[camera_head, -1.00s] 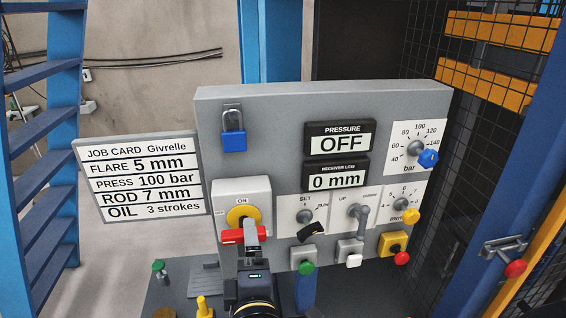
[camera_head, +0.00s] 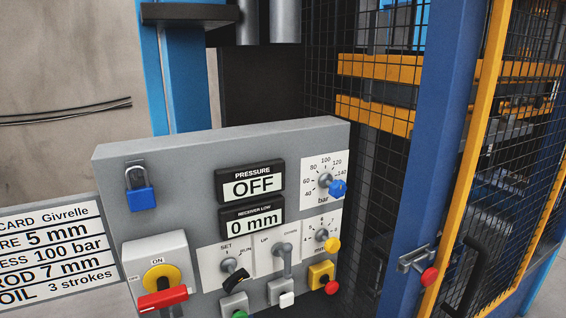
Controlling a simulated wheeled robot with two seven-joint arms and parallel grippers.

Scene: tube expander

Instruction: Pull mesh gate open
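The mesh gate (camera_head: 540,190) is a black wire grid in a yellow frame (camera_head: 462,160) at the right of the head view. It stands beside a blue post (camera_head: 440,150). A black bar handle (camera_head: 470,272) shows on the gate near its left edge. A grey latch (camera_head: 413,259) with a red knob (camera_head: 429,277) sits across the post and the gate's frame edge. I cannot tell whether the latch is engaged. Neither of my grippers is in view.
A grey control panel (camera_head: 180,170) stands left of the post, with a blue padlock (camera_head: 141,190), a red-handled switch (camera_head: 162,299), dials and displays reading OFF and 0 mm. A job card (camera_head: 45,245) is at its left. Mesh and yellow beams (camera_head: 375,68) lie behind.

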